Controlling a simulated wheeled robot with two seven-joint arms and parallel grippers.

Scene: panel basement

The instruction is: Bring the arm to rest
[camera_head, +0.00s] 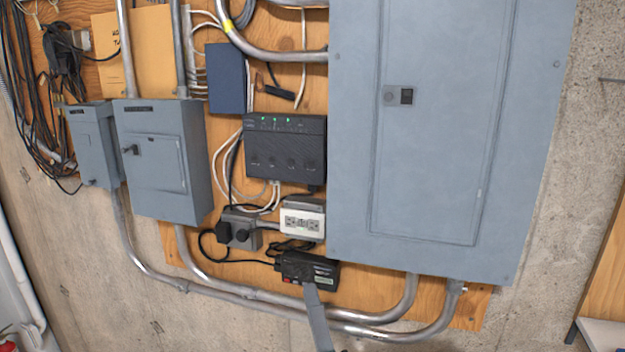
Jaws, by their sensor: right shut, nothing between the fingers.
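My right gripper (311,289) comes up from the bottom edge, a little left of the wooden board's lower right corner. Only a narrow grey part of it shows, and it is shut and empty. Its tip overlaps the lower edge of a small black device (308,268) in the picture; I cannot tell whether they touch. The rest of the right arm is out of view below. My left gripper is not in view.
A large grey panel (430,130) with a closed door fills the right middle. Smaller grey boxes (160,160), a black router (285,147) and a white outlet (303,222) sit left of it. Metal conduits (260,298) run behind the gripper. Bare concrete (130,310) lies lower left.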

